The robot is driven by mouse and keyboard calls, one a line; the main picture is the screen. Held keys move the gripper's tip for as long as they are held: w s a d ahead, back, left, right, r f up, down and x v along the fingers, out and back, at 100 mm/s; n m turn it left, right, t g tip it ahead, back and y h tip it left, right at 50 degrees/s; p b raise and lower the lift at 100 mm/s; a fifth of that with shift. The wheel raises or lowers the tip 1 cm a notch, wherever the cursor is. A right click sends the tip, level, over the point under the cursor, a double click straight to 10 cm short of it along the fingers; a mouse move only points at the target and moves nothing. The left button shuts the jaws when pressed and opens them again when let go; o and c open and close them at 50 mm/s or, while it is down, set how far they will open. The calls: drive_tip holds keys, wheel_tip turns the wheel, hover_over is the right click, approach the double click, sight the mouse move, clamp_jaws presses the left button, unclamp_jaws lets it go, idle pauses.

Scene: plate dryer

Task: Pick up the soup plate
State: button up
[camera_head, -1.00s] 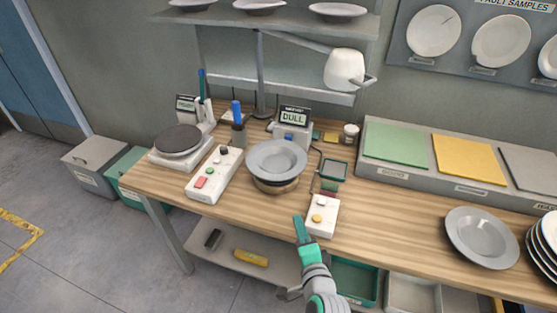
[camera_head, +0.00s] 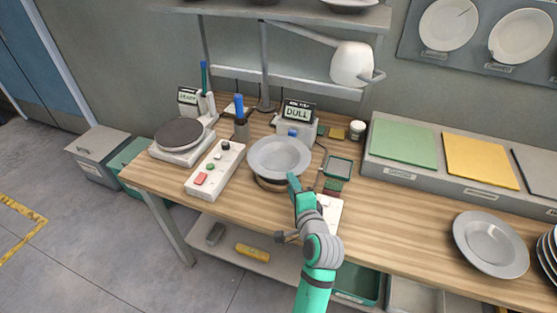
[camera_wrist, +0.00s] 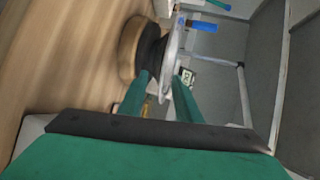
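The grey soup plate (camera_head: 279,155) sits on a round wooden and dark stand (camera_head: 270,185) at the middle of the bench. In the wrist view the plate (camera_wrist: 174,55) is seen nearly edge-on, with the stand (camera_wrist: 135,48) on its left. My gripper (camera_head: 294,182) is at the plate's near right rim. In the wrist view the green fingers of my gripper (camera_wrist: 163,82) are apart, with the rim reaching between their tips. I cannot tell whether either finger touches it. Another grey plate (camera_head: 490,243) lies at the bench's right.
A white button box (camera_head: 216,168) and a hotplate (camera_head: 180,142) stand left of the plate. A display reading DULL (camera_head: 298,112) is behind it. A white box (camera_head: 329,212) sits beside my arm. A lamp (camera_head: 351,64) hangs above. A plate stack (camera_head: 549,250) is at far right.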

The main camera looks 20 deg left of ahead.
drive_tip(key=shift+r+x, duration=0.2)
drive_tip(key=shift+x, duration=2)
drive_tip(key=shift+d, duration=0.1)
drive_tip(key=shift+c, duration=0.2)
drive_tip(key=shift+d, duration=0.1)
drive_tip(key=c, duration=0.5)
clamp_jaws()
drive_tip(key=shift+s+a+r, duration=0.15)
drive_tip(key=shift+a, duration=0.15)
